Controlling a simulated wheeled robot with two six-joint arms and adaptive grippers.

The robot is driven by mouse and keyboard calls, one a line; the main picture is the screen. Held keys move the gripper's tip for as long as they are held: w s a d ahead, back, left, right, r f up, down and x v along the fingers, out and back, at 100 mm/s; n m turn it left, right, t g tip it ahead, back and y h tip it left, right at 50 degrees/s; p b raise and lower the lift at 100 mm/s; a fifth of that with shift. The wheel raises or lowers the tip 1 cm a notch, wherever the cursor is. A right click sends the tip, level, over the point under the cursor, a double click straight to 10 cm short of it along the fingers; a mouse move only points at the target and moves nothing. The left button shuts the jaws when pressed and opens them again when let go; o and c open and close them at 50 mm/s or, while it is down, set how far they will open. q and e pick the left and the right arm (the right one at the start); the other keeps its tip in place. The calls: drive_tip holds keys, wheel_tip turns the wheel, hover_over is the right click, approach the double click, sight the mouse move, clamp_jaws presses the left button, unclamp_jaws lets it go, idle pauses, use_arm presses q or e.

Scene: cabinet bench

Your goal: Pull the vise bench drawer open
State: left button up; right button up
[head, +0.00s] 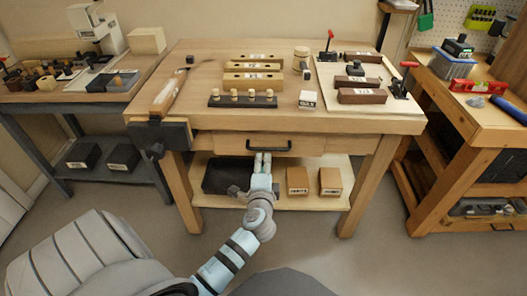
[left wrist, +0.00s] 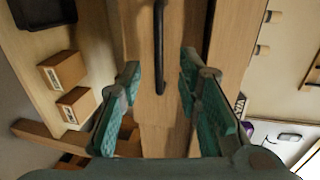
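The wooden vise bench (head: 370,121) stands in the middle, with a dark vise (head: 160,135) on its left front corner. Its drawer (head: 311,145) sits under the top and looks shut, flush with the frame. The drawer's black bar handle (head: 284,149) runs across the front; it also shows in the left wrist view (left wrist: 159,45). Contact is not visible. My right gripper is not in view.
A lower shelf (head: 225,201) holds a black tray (head: 222,175) and two small brown boxes (head: 298,180). Blocks and toggle clamps lie on the benchtop. Other benches stand left and right. The floor before the bench's right side is clear.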

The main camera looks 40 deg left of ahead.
sight(264, 150)
use_arm(q)
drive_tip(key=b+x, duration=0.3)
drive_tip(key=x, duration=0.7)
drive_tip(key=shift+w+a+f, duration=0.1)
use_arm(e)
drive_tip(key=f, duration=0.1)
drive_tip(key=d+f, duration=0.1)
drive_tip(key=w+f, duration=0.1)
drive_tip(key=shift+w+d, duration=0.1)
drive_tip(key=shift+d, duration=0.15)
use_arm(q)
clamp_jaws()
